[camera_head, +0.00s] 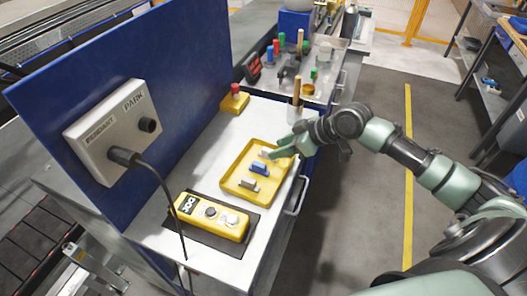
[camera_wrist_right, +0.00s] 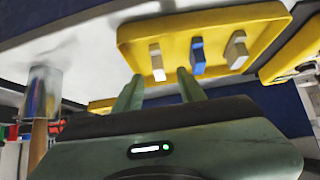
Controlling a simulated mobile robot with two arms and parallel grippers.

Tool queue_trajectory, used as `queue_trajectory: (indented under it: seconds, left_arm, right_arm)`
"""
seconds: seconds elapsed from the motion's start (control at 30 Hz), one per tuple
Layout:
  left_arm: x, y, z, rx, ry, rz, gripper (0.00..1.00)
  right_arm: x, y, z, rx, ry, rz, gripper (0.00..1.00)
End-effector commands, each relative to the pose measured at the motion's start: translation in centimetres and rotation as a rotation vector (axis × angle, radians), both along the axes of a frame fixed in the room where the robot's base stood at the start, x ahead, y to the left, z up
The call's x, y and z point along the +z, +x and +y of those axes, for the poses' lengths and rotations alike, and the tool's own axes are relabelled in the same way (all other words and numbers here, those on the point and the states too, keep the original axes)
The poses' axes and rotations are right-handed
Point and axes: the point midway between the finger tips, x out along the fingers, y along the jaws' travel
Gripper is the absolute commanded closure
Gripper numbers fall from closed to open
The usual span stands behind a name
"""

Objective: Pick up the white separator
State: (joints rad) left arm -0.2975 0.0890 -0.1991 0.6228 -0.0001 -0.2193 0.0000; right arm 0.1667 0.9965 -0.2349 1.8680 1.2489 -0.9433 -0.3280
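A yellow tray (camera_head: 232,187) on the white worktop holds three small blocks in a row. The white separator (camera_wrist_right: 157,62) is the one at the left of the row in the wrist view; in the head view my gripper partly covers it. A blue block (camera_head: 259,169) lies in the middle and a grey one (camera_head: 248,185) at the near end. My right gripper (camera_wrist_right: 158,84) is open, with its two green fingers apart. The white separator shows beyond the gap between the fingertips, with nothing held. My left gripper is in neither view.
A yellow pendant (camera_head: 212,215) lies on a dark mat in front of the tray. A red-topped yellow button box (camera_head: 235,100) stands behind it. A metal cup (camera_wrist_right: 43,92) with a wooden handle stands beside the gripper. A blue panel (camera_head: 150,60) rises at left.

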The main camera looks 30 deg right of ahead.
Motion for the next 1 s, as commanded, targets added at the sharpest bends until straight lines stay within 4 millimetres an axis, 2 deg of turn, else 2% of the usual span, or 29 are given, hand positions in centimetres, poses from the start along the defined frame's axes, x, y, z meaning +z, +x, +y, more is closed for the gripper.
queue_trajectory:
  seconds: [0.1, 0.2, 0.4, 0.67, 0.8, 1.0]
  left_arm:
    - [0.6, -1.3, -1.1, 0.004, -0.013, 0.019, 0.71]
    - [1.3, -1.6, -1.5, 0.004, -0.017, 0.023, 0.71]
    - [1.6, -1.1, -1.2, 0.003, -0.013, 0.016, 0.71]
    - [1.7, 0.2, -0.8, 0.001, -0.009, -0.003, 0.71]
    - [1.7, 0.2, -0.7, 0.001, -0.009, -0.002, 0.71]
    - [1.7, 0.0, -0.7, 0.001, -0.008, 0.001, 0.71]
  right_arm:
    - [-0.6, 1.0, 0.7, -0.001, 0.005, 0.0, 0.6]
    - [-1.5, 2.1, 1.4, -0.001, 0.005, 0.0, 0.6]
    - [-3.3, 3.3, 2.3, -0.001, 0.002, 0.0, 0.6]
    - [-3.6, 3.4, 2.3, -0.001, -0.001, 0.0, 0.6]
    - [-3.6, 3.4, 2.3, -0.001, -0.001, 0.0, 0.99]
    - [-3.6, 3.4, 2.3, -0.001, -0.001, 0.0, 1.0]
